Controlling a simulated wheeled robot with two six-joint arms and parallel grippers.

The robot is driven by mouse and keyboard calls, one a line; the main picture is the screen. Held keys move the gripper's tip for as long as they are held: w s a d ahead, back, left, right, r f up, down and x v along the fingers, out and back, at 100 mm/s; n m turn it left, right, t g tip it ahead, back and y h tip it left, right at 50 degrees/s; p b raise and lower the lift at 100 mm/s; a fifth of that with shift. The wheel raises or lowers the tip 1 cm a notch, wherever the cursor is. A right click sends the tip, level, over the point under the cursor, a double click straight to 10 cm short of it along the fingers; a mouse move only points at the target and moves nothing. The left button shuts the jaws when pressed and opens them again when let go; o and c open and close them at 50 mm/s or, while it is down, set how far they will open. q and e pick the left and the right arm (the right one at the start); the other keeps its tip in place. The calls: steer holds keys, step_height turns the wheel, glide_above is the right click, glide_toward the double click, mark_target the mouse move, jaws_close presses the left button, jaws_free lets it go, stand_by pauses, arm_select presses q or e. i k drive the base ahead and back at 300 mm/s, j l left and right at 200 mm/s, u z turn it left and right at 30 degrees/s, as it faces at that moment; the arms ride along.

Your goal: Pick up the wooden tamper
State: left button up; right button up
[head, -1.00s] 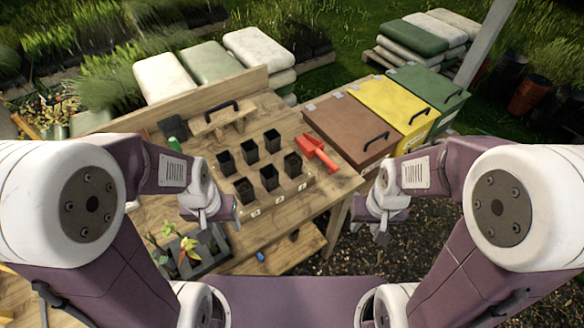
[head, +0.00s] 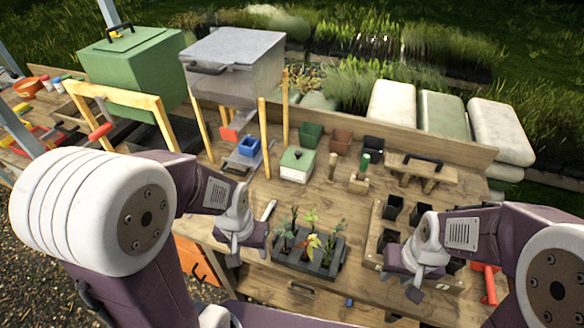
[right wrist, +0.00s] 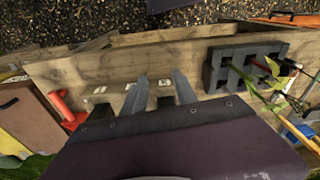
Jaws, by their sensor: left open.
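My left gripper (head: 233,256) is open and empty, left of the seedling block, far from the tamper.
Black pots (head: 392,207) in a wooden tray stand between my right gripper and the tamper. A seedling block (head: 318,262) sits at the bench's front middle. A red scoop (head: 489,283) lies right of the tray.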

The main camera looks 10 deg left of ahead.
mark_target(330, 180)
steer(key=i+j+u, duration=0.2)
steer(key=u, duration=0.2)
steer(key=i+u, duration=0.4)
